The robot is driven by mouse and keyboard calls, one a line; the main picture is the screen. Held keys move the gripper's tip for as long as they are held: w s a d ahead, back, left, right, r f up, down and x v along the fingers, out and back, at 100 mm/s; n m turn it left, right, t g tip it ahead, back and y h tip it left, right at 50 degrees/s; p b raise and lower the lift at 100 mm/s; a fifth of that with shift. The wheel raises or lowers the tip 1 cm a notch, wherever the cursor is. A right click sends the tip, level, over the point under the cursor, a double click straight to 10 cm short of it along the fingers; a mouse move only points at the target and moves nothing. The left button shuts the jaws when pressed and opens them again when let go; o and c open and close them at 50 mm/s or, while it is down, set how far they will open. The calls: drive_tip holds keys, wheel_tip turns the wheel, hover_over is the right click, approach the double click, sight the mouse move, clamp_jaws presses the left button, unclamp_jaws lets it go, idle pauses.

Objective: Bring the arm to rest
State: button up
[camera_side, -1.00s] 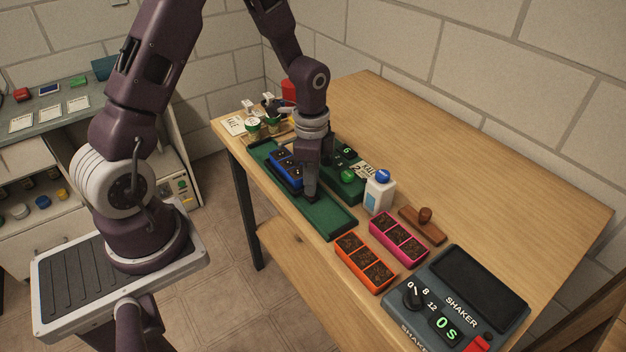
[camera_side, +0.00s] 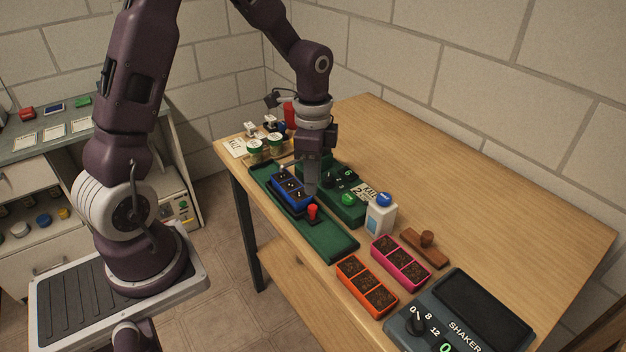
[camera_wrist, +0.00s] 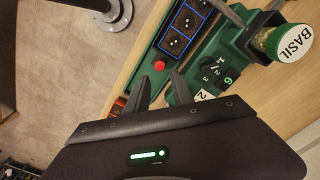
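My gripper (camera_side: 311,190) points down above the green seeder base (camera_side: 325,240), close to the blue seedling tray (camera_side: 291,190) in the side view. In the wrist view, my gripper's two fingers (camera_wrist: 160,78) stand apart with nothing between them. The blue tray, with dark cells and small pale marks, sits on the green base and also shows in the wrist view (camera_wrist: 182,30). A red knob (camera_side: 313,212) stands on the base beside the tray, apart from the fingers in the wrist view (camera_wrist: 159,66).
Behind the base stands a green dial unit (camera_side: 346,212). A white bottle with a blue cap (camera_side: 381,215), orange tray (camera_side: 367,288), pink tray (camera_side: 400,262), wooden tamper (camera_side: 425,248) and shaker (camera_side: 460,315) lie nearer. The basil jar (camera_wrist: 290,43) is close by. The table's right-hand back is clear.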

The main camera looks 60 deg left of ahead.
drive_tip(key=s+d+r+n+t+y, duration=0.1)
drive_tip(key=s+d+r+n, duration=0.1)
drive_tip(key=s+r, duration=0.3)
drive_tip(key=s+d+r+n+t, duration=0.2)
drive_tip(key=r, duration=0.5)
drive_tip(key=s+d+r+n+t, duration=0.1)
drive_tip(key=s+r+n, duration=0.1)
drive_tip(key=s, duration=0.4)
drive_tip(key=s+d+r+n+t+h, duration=0.1)
drive_tip(key=s+d+r+n, duration=0.1)
drive_tip(key=s, duration=0.4)
drive_tip(key=shift+d+r+n+t, duration=0.25)
drive_tip(key=shift+r+n+t, duration=0.05)
drive_tip(key=shift+r+n, duration=0.2)
